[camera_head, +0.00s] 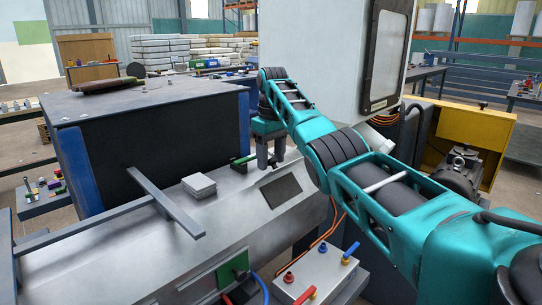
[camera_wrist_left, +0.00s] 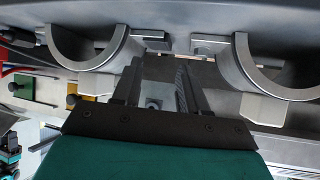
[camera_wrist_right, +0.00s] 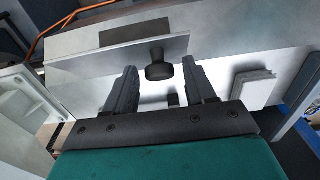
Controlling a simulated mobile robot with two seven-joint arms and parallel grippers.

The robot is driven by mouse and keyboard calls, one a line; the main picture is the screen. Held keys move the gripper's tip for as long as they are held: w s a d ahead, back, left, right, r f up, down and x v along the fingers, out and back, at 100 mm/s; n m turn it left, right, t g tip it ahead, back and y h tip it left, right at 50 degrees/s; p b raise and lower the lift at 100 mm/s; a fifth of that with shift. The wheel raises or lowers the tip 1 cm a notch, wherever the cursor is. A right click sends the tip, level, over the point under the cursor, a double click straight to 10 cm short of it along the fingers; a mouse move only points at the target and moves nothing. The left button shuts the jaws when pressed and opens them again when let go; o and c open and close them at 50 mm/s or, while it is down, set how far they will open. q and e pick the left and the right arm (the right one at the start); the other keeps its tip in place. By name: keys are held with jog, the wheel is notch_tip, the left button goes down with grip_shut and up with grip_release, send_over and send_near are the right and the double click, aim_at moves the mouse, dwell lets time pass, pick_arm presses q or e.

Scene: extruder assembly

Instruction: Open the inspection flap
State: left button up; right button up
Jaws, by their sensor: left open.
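In the right wrist view, a light grey plate (camera_wrist_right: 100,61), which looks like the inspection flap, carries a black knob (camera_wrist_right: 158,68). A dark rectangle (camera_wrist_right: 135,32) lies beyond the plate's edge; it also shows on the machine top in the head view (camera_head: 281,190). How far the flap is raised cannot be told. My right gripper (camera_head: 270,164) points down at the machine top. Its fingers (camera_wrist_right: 160,62) are open, with the knob between or just beyond their tips and visible gaps each side. My left gripper (camera_wrist_left: 158,65) is open and empty near two curved metal brackets (camera_wrist_left: 240,70).
A grey square block (camera_head: 199,185) lies on the machine top (camera_head: 110,258), with a grey bar (camera_head: 165,203) left of it. A large dark cabinet (camera_head: 150,150) stands behind. A box with coloured terminals (camera_head: 315,275) stands in front, with cables nearby.

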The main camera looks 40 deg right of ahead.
pick_arm(q)
jog(key=shift+s, duration=0.1)
pick_arm(e)
jog(key=shift+r, duration=0.1)
jog(key=shift+r, duration=0.25)
pick_arm(q)
notch_tip(320, 180, up, 4)
jog(key=p, duration=0.4)
jog(key=shift+r, duration=0.15)
pick_arm(e)
notch_tip(320, 180, up, 12)
jog(key=shift+s+r, duration=0.15)
jog(key=shift+s, duration=0.05)
